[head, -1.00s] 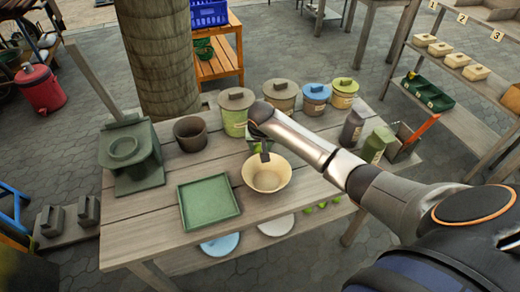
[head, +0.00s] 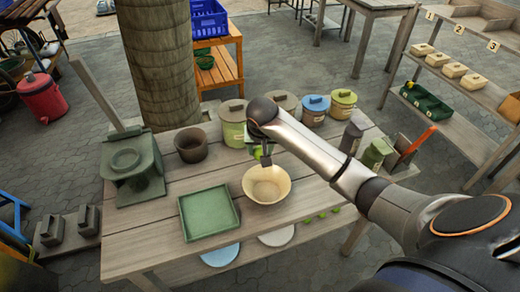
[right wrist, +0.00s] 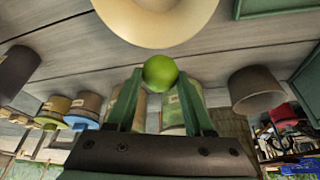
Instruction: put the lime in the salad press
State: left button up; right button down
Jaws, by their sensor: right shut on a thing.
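The lime (head: 258,153) is a round, bright green fruit, held up by my right gripper (head: 262,158) above the back edge of the cream bowl. In the right wrist view the lime (right wrist: 160,72) sits between the two green fingertips. The dark green device with a long wooden lever at the table's left end looks like the salad press (head: 134,172). It has a round, ringed opening on top. My right gripper is well to the right of it. My left gripper is not in view.
The cream bowl (head: 266,188) stands mid-table, beside a green square tray (head: 209,211). A brown pot (head: 191,145) stands behind the tray, right of the press. Lidded canisters (head: 233,128) line the back edge. Small green fruits (head: 322,215) lie on the lower shelf.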

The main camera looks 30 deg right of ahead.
jog(key=s+a+r, duration=0.5)
jog(key=s, duration=0.3)
jog(key=shift+s+a+p, duration=0.15)
jog(key=shift+s+p, duration=0.05)
jog(key=shift+p, duration=0.1)
